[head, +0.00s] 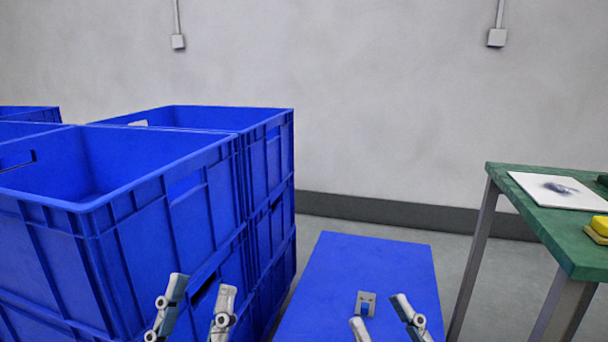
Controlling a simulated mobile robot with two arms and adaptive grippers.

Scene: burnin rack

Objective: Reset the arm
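My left gripper (199,298) shows at the bottom of the head view, in front of the stacked blue crates. Its two fingers are apart, with nothing visible between them. My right gripper (379,316) is at the bottom, right of centre, over a flat blue surface (362,261). Its two fingers are spread, and no held thing is visible between them. A small grey bracket-like piece (366,299) shows on the blue surface just beyond the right fingers. I cannot tell if they touch it. The rest of both arms is out of frame.
Open blue crates (150,195) are stacked high on the left, close to my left gripper. A green-topped table (545,225) stands at the right, with a white sheet (558,191) and a yellow item (599,226). Grey floor shows between the blue surface and the table.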

